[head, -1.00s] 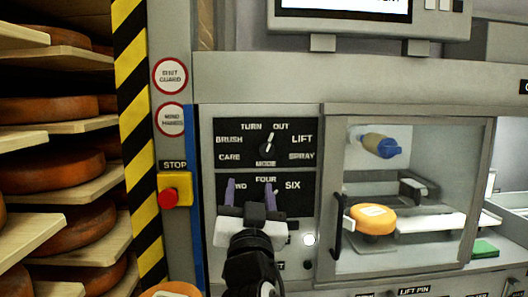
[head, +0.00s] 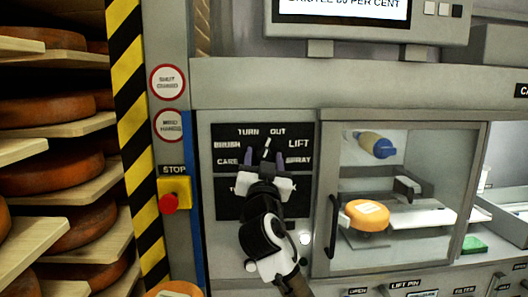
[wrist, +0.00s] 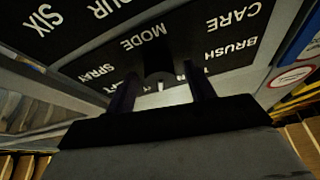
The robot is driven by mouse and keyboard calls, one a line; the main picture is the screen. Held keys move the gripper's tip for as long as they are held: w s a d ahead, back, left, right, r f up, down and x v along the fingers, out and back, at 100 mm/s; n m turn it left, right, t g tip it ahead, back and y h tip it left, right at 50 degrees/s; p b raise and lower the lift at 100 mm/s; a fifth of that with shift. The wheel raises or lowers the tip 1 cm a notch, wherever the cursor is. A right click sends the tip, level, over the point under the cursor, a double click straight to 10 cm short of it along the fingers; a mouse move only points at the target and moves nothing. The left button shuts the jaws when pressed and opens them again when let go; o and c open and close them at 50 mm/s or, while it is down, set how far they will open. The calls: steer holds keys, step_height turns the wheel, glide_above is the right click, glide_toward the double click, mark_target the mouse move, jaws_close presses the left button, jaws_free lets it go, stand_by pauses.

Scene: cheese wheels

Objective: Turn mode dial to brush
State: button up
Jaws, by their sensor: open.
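The mode dial (head: 267,146) is on the black upper panel, with its white pointer up, slightly right, between TURN and OUT. The BRUSH label (head: 227,144) is at the panel's left, above CARE. My gripper (head: 264,158) is in front of the dial, fingers open on its left and right, hiding its lower part and the MODE label. In the wrist view the dark dial (wrist: 158,74) sits between the two open fingers (wrist: 162,90), a gap showing at each side. The BRUSH label (wrist: 231,49) is to the right there. Contact with the dial cannot be told.
A lower black panel (head: 228,205) is mostly behind my gripper. To the right, a glass-fronted chamber (head: 412,145) with a dark handle holds an orange cheese wheel (head: 367,214). A red stop button (head: 169,202) and striped post (head: 131,100) are left, beside cheese shelves.

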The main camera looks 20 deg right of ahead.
steer(key=shift+w+d, duration=0.1)
steer(key=shift+w, duration=0.1)
steer(key=c, duration=1)
steer(key=shift+o, duration=0.2)
